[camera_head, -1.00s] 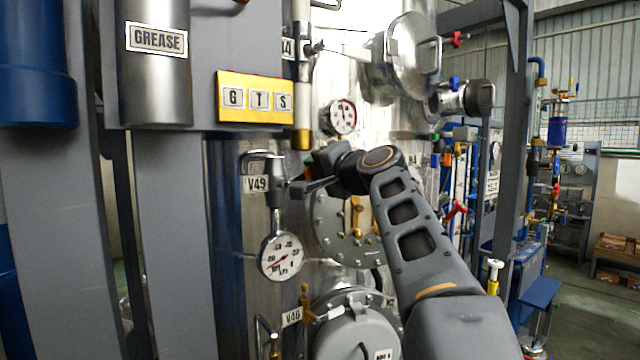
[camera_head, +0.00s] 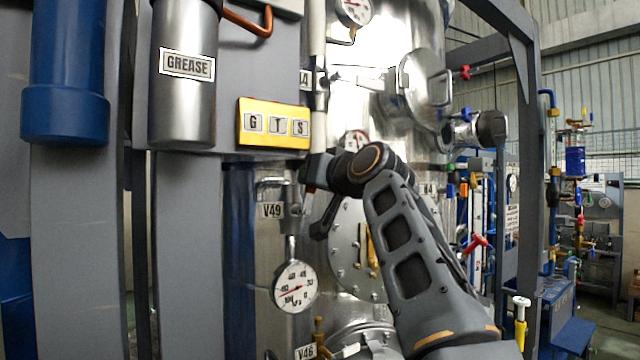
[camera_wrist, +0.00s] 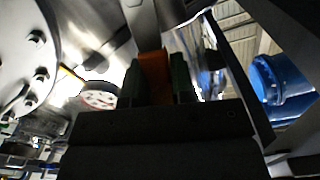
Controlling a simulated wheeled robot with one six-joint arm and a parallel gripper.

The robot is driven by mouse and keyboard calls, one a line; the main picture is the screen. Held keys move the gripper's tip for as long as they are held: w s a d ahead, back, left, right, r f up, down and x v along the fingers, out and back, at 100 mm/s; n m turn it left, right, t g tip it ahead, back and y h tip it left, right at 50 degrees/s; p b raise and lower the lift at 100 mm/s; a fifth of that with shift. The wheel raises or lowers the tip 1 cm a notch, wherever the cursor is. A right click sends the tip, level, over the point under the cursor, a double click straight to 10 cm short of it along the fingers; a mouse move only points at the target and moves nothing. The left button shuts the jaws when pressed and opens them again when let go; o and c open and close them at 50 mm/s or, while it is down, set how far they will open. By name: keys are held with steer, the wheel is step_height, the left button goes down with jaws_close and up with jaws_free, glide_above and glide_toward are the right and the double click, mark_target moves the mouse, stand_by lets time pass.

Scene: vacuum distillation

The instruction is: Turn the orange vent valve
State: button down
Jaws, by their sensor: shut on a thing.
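The orange vent valve (camera_wrist: 154,72) shows in the wrist view as an orange piece between the two dark green fingers of my gripper (camera_wrist: 157,84). The fingers are shut on it from both sides. In the head view my gripper (camera_head: 316,170) is at the lower end of the pale vertical pipe (camera_head: 318,60), just below and right of the yellow G T S panel (camera_head: 272,124). There the gripper and wrist hide the valve, so its turn angle cannot be told.
A pressure gauge (camera_head: 296,287) and the V49 label (camera_head: 272,211) are close below left. A steel vessel with a bolted flange (camera_head: 350,245) stands behind the arm. The grey GREASE cylinder (camera_head: 184,85) is at the left. A grey upright (camera_head: 533,180) stands to the right.

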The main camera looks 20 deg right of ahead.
steer(key=shift+a+n, duration=0.45)
steer(key=shift+n, duration=0.35)
steer(key=shift+s, duration=0.1)
steer(key=c, duration=1)
jaws_free()
steer(key=shift+o, duration=0.2)
steer(key=s+d+b, duration=0.2)
steer(key=s+b, duration=0.2)
steer(key=s, duration=0.9)
steer(key=shift+s+d+b, duration=0.3)
